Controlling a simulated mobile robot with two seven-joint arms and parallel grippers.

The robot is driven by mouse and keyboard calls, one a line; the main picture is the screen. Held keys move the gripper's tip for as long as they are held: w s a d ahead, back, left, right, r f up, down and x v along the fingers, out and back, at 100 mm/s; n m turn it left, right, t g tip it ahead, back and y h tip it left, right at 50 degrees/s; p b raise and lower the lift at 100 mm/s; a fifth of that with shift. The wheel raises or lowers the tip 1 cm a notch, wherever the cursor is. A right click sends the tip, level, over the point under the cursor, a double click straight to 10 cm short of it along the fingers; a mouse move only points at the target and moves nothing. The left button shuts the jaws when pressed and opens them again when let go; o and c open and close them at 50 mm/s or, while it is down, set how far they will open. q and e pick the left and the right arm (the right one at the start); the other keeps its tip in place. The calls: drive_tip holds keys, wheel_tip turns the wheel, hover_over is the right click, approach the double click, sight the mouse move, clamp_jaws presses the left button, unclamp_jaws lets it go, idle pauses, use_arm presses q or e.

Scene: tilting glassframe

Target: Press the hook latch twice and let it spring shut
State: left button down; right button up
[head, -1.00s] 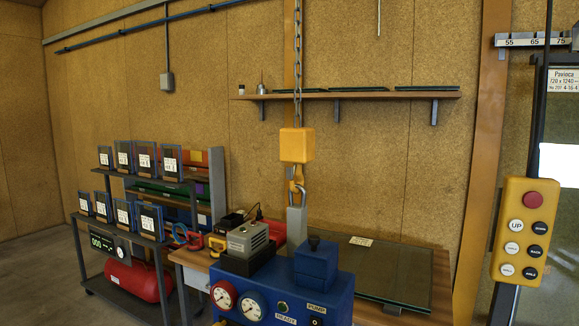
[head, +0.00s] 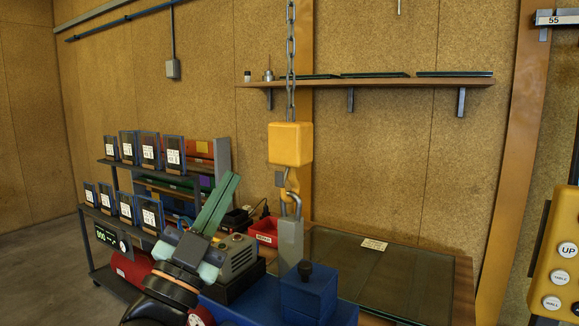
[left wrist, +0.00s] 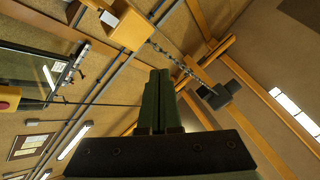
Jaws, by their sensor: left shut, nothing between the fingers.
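The yellow hook block (head: 290,144) hangs from a chain in the middle of the head view. Below it is the yellow hook (head: 292,183), with a grey shackle and lifting piece (head: 291,240) under it. The latch is too small to make out clearly. My left gripper (head: 233,177) is shut and empty, its green fingers pointing up, left of the hook and apart from it in the picture. In the left wrist view the shut fingers (left wrist: 157,72) point towards the ceiling, and the yellow block (left wrist: 122,27) is at the upper left. My right gripper is not in view.
A blue pump unit (head: 305,290) stands below the hook, with a grey box (head: 240,258) beside it. A glass pane (head: 375,270) lies on the bench at right. A yellow button pendant (head: 557,265) hangs at the far right. A shelf (head: 400,82) runs along the wall.

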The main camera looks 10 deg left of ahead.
sight(279, 179)
use_arm(q)
drive_tip(key=shift+r, duration=0.1)
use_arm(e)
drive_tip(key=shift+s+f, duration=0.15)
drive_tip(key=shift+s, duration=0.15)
use_arm(q)
drive_tip(key=shift+w, duration=0.1)
drive_tip(key=w+d+f+b, duration=0.1)
drive_tip(key=w+d+b, duration=0.1)
drive_tip(key=w, duration=0.6)
drive_tip(key=shift+d, duration=0.55)
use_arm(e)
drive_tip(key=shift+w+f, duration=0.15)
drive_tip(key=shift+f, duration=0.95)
use_arm(q)
drive_tip(key=shift+w, duration=0.1)
idle(0.4)
drive_tip(key=shift+w+d, duration=0.1)
drive_tip(key=shift+w, duration=0.25)
drive_tip(key=shift+w+d+f+b, duration=0.15)
drive_tip(key=shift+w+b, duration=0.15)
drive_tip(key=shift+w, duration=0.2)
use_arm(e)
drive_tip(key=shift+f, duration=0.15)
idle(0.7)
use_arm(q)
drive_tip(key=shift+s, duration=0.15)
